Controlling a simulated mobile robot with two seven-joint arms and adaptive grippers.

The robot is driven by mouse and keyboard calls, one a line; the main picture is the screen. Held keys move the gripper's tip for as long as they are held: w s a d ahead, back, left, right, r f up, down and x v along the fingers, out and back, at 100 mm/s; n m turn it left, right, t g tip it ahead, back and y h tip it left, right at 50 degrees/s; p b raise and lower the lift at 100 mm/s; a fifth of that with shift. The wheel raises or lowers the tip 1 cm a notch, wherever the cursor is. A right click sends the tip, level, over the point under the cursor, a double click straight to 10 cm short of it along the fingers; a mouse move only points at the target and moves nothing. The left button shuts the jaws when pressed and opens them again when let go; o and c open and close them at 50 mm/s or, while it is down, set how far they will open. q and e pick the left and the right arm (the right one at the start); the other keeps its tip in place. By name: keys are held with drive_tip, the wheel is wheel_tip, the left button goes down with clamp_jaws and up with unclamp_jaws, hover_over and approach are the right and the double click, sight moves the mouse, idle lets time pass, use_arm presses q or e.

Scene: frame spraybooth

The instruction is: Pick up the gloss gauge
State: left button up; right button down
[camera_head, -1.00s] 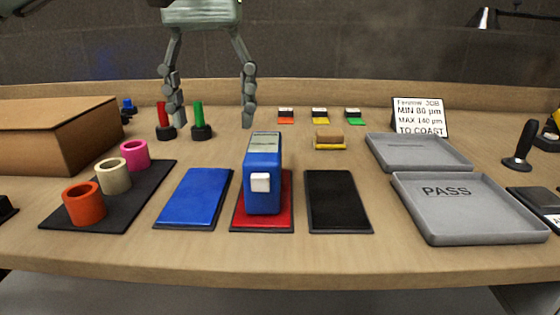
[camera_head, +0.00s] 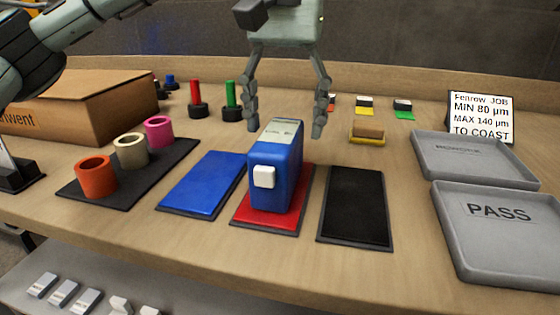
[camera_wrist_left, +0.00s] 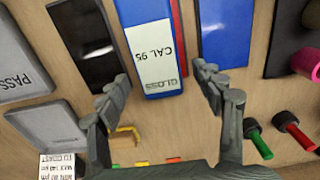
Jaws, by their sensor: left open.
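The gloss gauge (camera_head: 281,177) is a blue upright block with a white button on its front and a pale label on top. It stands on the red panel (camera_head: 305,213) in the middle of the table. In the left wrist view the gauge (camera_wrist_left: 144,12) shows its label reading "GLOSS CAL 95". My left gripper (camera_head: 285,130) hangs just behind and above the gauge, with its fingers spread wide. In the left wrist view its open fingertips (camera_wrist_left: 158,80) lie to either side of the gauge's label end. Nothing is held. My right gripper is not visible.
A blue panel (camera_head: 203,184) and a black panel (camera_head: 356,207) flank the red one. Colored rings stand on a dark mat (camera_head: 95,195) at left. Grey trays, one marked PASS (camera_head: 503,265), lie at right. A sponge block (camera_head: 368,131) and a cardboard box (camera_head: 110,115) are further back.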

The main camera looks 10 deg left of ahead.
use_arm(q)
drive_tip(key=shift+f, duration=1.35)
drive_tip(key=shift+w, duration=0.1)
clamp_jaws()
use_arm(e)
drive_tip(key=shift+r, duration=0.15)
use_arm(q)
drive_tip(key=shift+r, duration=0.15)
